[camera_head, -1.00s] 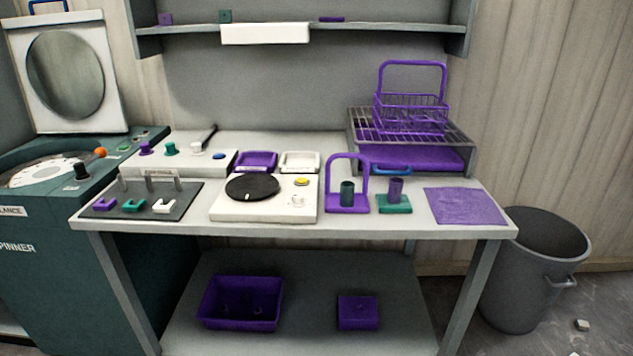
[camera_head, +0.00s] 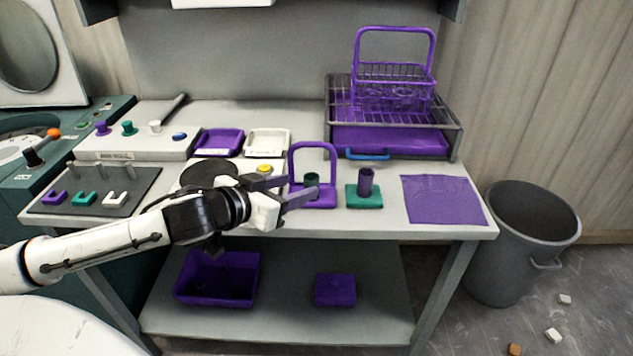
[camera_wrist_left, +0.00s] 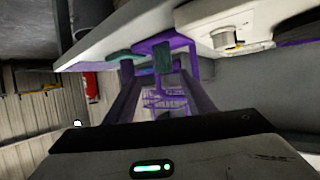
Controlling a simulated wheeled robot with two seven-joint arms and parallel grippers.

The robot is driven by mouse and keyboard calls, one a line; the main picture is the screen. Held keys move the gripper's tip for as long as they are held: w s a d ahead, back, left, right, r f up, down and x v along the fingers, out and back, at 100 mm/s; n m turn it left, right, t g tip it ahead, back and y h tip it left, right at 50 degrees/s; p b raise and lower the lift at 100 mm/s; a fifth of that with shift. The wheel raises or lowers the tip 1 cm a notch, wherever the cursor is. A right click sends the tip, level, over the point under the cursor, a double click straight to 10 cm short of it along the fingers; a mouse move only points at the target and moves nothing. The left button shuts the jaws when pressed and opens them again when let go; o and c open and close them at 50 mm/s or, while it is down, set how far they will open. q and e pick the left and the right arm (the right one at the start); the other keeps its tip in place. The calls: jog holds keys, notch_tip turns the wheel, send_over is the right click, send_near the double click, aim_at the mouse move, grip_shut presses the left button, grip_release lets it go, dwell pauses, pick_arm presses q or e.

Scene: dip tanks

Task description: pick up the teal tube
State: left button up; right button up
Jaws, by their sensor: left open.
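The teal tube (camera_head: 311,181) stands upright in a purple stand (camera_head: 326,199) with a tall arched handle, near the front of the table. The left gripper's near finger hides part of the stand and the tube's lower end. My left gripper (camera_head: 300,187) is open and empty, with its fingers pointing right, at the stand's left side. In the left wrist view, the scene is upside down. The teal tube (camera_wrist_left: 162,58) shows between the two open fingers (camera_wrist_left: 163,92), beyond their tips. I cannot tell whether anything touches. My right gripper is not in view.
A purple tube (camera_head: 366,181) stands in a teal base (camera_head: 364,197) just right of the stand. A purple mat (camera_head: 443,200) lies farther right. A wire basket (camera_head: 392,90) sits on a rack behind.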

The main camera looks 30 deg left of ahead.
aim_at(307, 182)
pick_arm(q)
jog(key=shift+x, duration=1.5)
jog(key=x, duration=0.4)
jog(key=shift+w+a+f+p, duration=0.1)
jog(key=shift+w+a+p, duration=0.05)
jog(key=shift+a+p, duration=0.25)
jog(key=shift+w+f, duration=0.3)
jog(key=shift+w, duration=0.15)
jog(key=c, duration=1.2)
